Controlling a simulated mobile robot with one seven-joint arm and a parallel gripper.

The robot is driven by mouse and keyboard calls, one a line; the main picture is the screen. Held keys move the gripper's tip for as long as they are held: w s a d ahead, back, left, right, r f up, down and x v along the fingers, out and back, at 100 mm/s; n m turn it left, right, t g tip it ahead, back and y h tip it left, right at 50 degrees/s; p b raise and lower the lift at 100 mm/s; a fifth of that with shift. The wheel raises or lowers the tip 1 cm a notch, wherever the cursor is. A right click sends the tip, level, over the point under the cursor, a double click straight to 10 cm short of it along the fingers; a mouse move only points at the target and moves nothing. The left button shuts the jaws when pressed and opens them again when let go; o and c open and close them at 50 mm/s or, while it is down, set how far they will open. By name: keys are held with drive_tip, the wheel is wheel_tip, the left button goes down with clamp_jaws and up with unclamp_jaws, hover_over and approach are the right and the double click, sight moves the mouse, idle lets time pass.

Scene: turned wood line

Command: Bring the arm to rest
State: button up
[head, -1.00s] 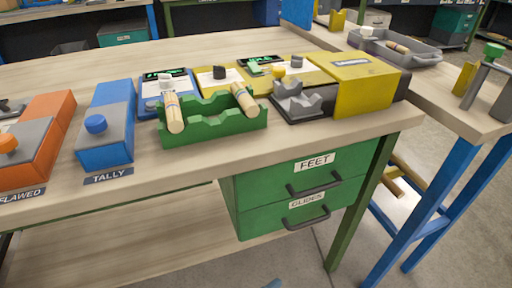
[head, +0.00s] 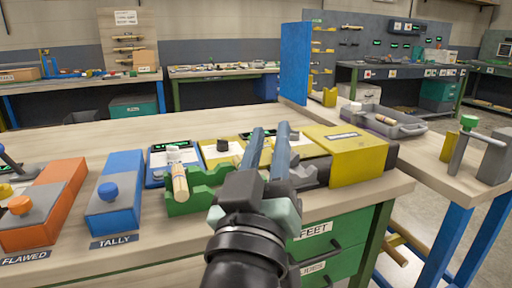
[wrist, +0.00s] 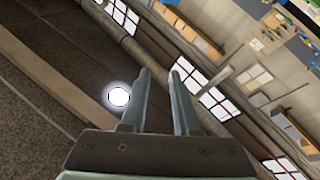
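My gripper (head: 268,152) rises in the middle of the head view, in front of the wooden bench (head: 330,207). Its two blue-grey fingers point up and away and stand apart with nothing between them. In the wrist view my gripper (wrist: 160,80) is also open and empty, facing the ceiling and the far wall with windows. My arm hides part of the green cradle (head: 180,208) and the grey holder behind it. A turned wooden piece (head: 180,183) rests in the left side of the cradle.
An orange box (head: 45,205) and a blue box (head: 115,195) stand at the left on the bench. A yellow machine (head: 345,155) stands at right. A side table holds a grey tray (head: 385,120) and a green-topped clamp (head: 465,140). Green drawers (head: 325,245) sit below.

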drive_tip(key=s+a+r+m+t+y, duration=0.1)
drive_tip(key=s+r+t+y, duration=0.15)
drive_tip(key=s+r, duration=0.5)
drive_tip(key=s+a+r+m+t+y, duration=0.1)
drive_tip(key=s+r+t, duration=0.35)
drive_tip(key=r, duration=0.55)
wheel_tip(320, 180, up, 30)
drive_tip(key=w+g+p, duration=0.1)
drive_tip(key=p, duration=3.1)
drive_tip(key=shift+d, duration=0.15)
drive_tip(key=shift+w, duration=0.1)
